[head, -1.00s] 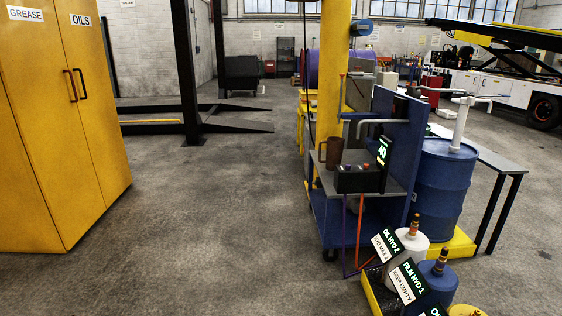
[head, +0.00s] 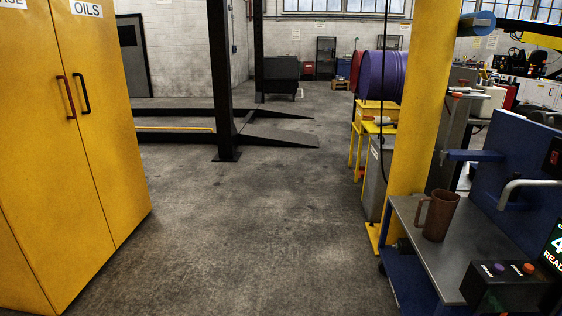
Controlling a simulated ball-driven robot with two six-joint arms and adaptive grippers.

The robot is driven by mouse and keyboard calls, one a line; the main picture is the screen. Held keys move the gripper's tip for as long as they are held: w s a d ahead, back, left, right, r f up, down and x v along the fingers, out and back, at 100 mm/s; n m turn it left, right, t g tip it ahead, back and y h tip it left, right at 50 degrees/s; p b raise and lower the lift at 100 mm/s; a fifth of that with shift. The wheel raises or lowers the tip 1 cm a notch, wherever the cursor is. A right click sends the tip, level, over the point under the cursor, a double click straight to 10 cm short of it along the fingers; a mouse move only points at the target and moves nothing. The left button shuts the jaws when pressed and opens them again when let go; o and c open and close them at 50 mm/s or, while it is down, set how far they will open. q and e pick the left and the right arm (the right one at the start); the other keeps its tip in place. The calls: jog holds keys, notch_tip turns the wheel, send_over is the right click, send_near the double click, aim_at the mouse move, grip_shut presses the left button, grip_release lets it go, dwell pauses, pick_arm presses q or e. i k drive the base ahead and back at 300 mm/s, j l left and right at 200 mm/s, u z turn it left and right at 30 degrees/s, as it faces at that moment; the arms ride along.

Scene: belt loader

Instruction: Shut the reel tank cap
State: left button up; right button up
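I cannot make out a reel tank cap in the head view. A purple drum-like body (head: 386,78) lies on its side on a yellow stand (head: 377,112) beyond the yellow post, right of the middle; I cannot tell whether it belongs to the reel. A blue cart (head: 490,185) stands at the right with a grey shelf (head: 408,212). Neither of my grippers is in view.
A yellow cabinet (head: 110,180) stands close at the left. A yellow post (head: 420,110), a brown jug (head: 440,214) and a button box (head: 505,285) are at the right. Dark lift ramps (head: 270,140) lie farther back. The floor between is clear.

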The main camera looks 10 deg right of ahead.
aim_at(483, 74)
jog(key=i+l+z, duration=0.25)
jog(key=i, duration=1.05)
jog(key=i+j+z, duration=0.25)
jog(key=i, duration=1)
jog(key=i+l, duration=0.1)
jog(key=i, duration=2.55)
jog(key=i+z, duration=0.1)
jog(key=i, duration=0.95)
jog(key=i+j+z, duration=0.1)
jog(key=i, duration=0.95)
jog(key=i+z, duration=0.4)
jog(key=i+j+z, duration=0.15)
jog(key=z, duration=0.25)
jog(key=i+j+z, duration=0.25)
jog(key=z, duration=0.15)
jog(key=i+j+z, duration=0.4)
jog(key=k+l, duration=0.05)
